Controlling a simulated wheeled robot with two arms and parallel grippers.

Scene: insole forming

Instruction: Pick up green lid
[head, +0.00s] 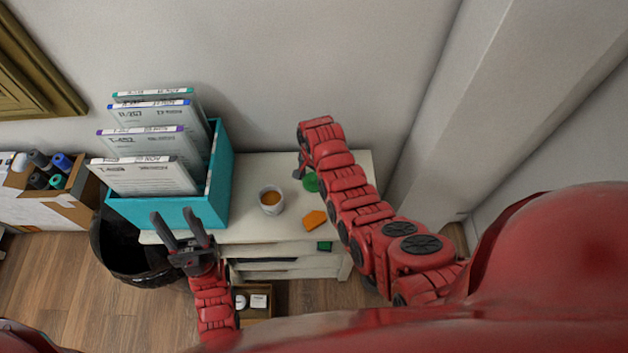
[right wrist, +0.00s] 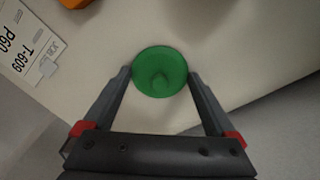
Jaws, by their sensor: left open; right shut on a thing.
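I cannot tell whether the lid touches the surface. My left gripper (head: 171,215) is open and empty, in front of the teal file box.
A cup (head: 270,200) with orange-brown contents and an orange piece (head: 315,220) stand on the white cabinet (head: 250,168). The teal box (head: 222,165) holds several folders. A black bin (head: 125,262) stands below left. A wall and pillar (head: 440,120) bound the right side.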

